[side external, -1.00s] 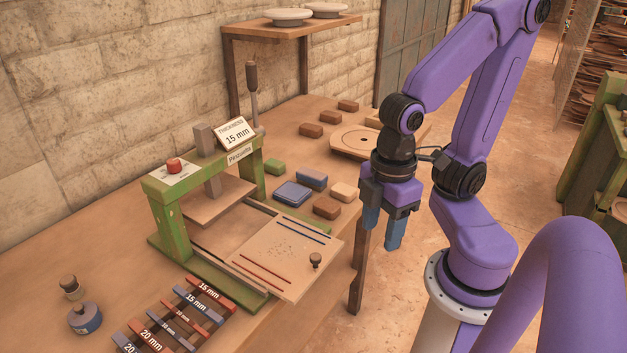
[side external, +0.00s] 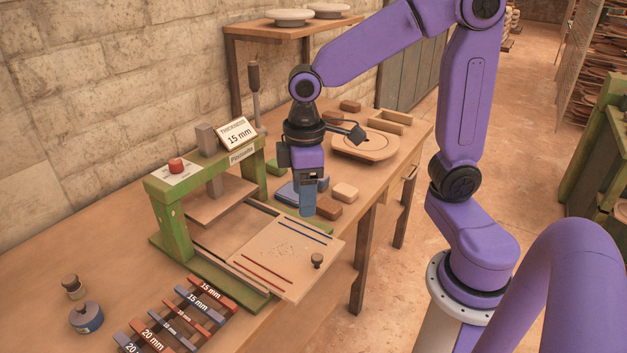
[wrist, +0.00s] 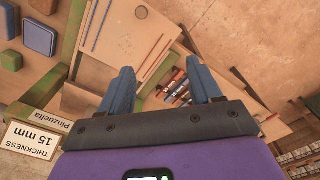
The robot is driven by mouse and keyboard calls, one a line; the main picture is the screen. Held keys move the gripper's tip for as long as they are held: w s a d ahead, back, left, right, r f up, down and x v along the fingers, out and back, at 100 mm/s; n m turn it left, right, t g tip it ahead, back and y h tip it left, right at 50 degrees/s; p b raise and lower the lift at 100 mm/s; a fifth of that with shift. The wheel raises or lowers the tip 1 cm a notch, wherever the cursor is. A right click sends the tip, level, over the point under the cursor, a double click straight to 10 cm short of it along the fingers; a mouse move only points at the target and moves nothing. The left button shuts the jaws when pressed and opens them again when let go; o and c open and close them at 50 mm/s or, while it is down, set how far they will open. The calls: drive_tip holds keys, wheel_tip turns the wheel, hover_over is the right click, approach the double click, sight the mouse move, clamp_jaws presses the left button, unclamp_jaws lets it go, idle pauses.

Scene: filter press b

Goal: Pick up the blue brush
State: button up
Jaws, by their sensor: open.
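I cannot make out a clear blue brush. A small round blue item with a dark knob (side external: 86,316) stands at the front left of the table; whether it is a brush or a bottle is unclear. My gripper (side external: 308,207) is above the table beside the press bed, in front of the blue blocks, far to the right of that item. In the wrist view my gripper (wrist: 163,85) is open, its two blue fingers apart with nothing held between them. A blue pad (wrist: 40,38) and a blue block (wrist: 7,20) show at top left.
The green press (side external: 172,218) carries a "15 mm" sign (side external: 237,134). Its sliding board (side external: 285,262) lies right of it. Red and blue thickness bars (side external: 185,308) lie in front. Brown blocks (side external: 328,208) and a round wooden board (side external: 363,144) stand behind.

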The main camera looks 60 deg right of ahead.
drive_tip(key=w+d+f+m, duration=0.1)
drive_tip(key=w+d+m, duration=0.1)
drive_tip(key=w+d, duration=0.55)
drive_tip(key=w+d+m, duration=0.2)
drive_tip(key=w+d, duration=0.3)
drive_tip(key=w, duration=0.5)
drive_tip(key=w+d+f+m, duration=0.2)
drive_tip(key=w+d, duration=0.3)
drive_tip(key=d, duration=0.5)
drive_tip(key=d+f+m, duration=0.3)
drive_tip(key=d+f, duration=0.1)
drive_tip(key=d, duration=1)
drive_tip(key=f, duration=1)
drive_tip(key=shift+s+f, duration=0.25)
drive_tip(key=shift+w+d+f, duration=0.15)
drive_tip(key=shift+f, duration=1.4)
drive_tip(key=shift+w+d+f, duration=0.1)
drive_tip(key=shift+w+f, duration=0.05)
drive_tip(key=shift+f, duration=1.4)
drive_tip(key=c, duration=0.8)
